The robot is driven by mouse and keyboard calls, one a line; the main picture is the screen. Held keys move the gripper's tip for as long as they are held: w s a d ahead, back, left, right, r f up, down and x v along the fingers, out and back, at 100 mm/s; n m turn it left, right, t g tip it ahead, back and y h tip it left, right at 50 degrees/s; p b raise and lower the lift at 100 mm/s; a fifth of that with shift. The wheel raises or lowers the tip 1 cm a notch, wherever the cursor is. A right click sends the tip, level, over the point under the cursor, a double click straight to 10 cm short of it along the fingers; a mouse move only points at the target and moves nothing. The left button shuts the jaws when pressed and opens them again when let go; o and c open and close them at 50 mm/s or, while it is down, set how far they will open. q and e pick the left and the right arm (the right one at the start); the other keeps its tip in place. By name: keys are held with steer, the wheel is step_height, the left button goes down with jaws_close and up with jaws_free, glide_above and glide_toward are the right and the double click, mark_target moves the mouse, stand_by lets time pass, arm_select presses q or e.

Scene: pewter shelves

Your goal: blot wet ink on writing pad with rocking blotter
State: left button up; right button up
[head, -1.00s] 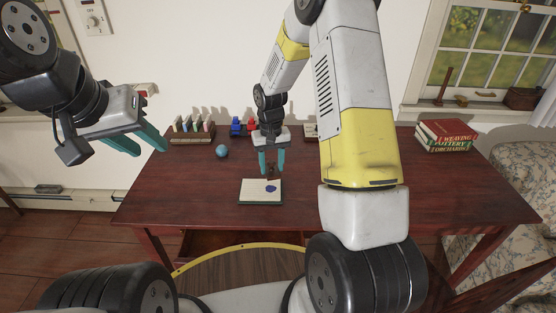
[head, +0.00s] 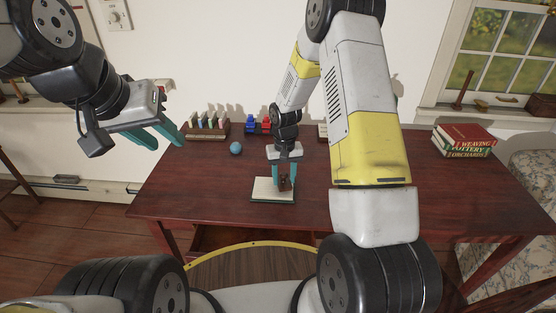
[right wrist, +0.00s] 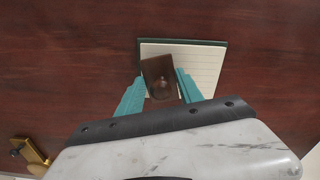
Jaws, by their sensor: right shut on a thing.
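The writing pad (head: 262,188) lies on the dark red desk, cream with a dark edge; its lined page also shows in the right wrist view (right wrist: 205,62). The brown blotter with a round knob (right wrist: 155,70) is between the fingers of my right gripper (right wrist: 159,80), which is shut on it. In the head view the blotter (head: 286,185) is over the right part of the pad; I cannot tell if it touches the paper. No ink shows now; that part of the pad is covered. My left gripper (head: 165,133) is empty, its fingers apart, left of the desk's back edge.
Stacked books (head: 463,140) lie at the right. The desk left of the pad is clear.

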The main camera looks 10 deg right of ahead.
steer(key=shift+f, duration=0.55)
stand_by(1.8)
steer(key=shift+r, duration=3.55)
